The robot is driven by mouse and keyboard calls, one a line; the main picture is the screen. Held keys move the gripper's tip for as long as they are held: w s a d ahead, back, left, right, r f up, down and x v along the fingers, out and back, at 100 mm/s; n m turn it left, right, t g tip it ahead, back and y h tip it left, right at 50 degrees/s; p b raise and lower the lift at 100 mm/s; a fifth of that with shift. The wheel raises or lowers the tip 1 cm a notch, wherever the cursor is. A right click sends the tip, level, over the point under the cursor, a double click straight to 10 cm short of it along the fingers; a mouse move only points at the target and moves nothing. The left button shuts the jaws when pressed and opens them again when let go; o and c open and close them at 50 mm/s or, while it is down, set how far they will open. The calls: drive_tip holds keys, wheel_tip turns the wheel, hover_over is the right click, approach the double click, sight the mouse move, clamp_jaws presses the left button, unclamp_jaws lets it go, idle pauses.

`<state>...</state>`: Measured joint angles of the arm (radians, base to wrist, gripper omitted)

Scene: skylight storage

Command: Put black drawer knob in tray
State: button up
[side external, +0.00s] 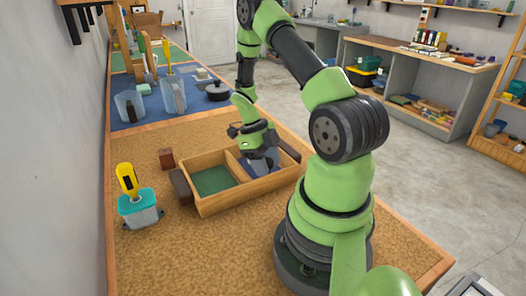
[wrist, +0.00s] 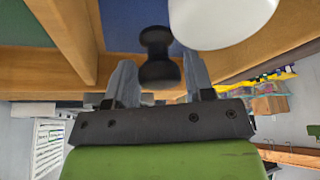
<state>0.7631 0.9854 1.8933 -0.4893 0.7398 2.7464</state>
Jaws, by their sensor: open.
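The wooden tray (side external: 247,201) has a green-floored compartment on the left and a blue-floored one on the right. My gripper (side external: 262,158) is low over the blue compartment. In the wrist view my gripper (wrist: 158,74) has its two grey fingers apart. The black drawer knob (wrist: 157,46) shows between the fingers, seen against the blue floor, with a gap visible at least on its left side. I cannot tell whether it rests on the floor. In the side view the knob is hidden by my gripper.
Dark blocks stand at the tray's left end (side external: 181,187) and behind it (side external: 166,158). A teal-topped container (side external: 140,209) with a yellow-handled tool is at left. Clear jugs (side external: 130,106) and a dark pot (side external: 218,91) stand on the blue mat. A white round thing (wrist: 222,18) shows near the knob.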

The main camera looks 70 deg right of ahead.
drive_tip(key=v, duration=1.1)
drive_tip(key=w+a+r+n+t+h, duration=0.1)
drive_tip(key=w+a+r+n+t, duration=0.2)
drive_tip(key=a+r+n, duration=0.4)
drive_tip(key=s+a+r+n+t, duration=0.2)
drive_tip(key=a+n, duration=0.3)
drive_tip(key=n, duration=0.4)
drive_tip(key=s+a+r+n+t+y, duration=0.1)
drive_tip(key=s+a+r+n+t, duration=0.2)
drive_tip(key=n, duration=0.6)
drive_tip(key=s+a+r+n+t, duration=0.3)
drive_tip(key=a+r+n, duration=0.3)
drive_tip(key=a+n, duration=0.2)
drive_tip(key=shift+s+n+y, duration=0.25)
drive_tip(key=shift+n+y, duration=0.15)
drive_tip(key=shift+n, duration=0.7)
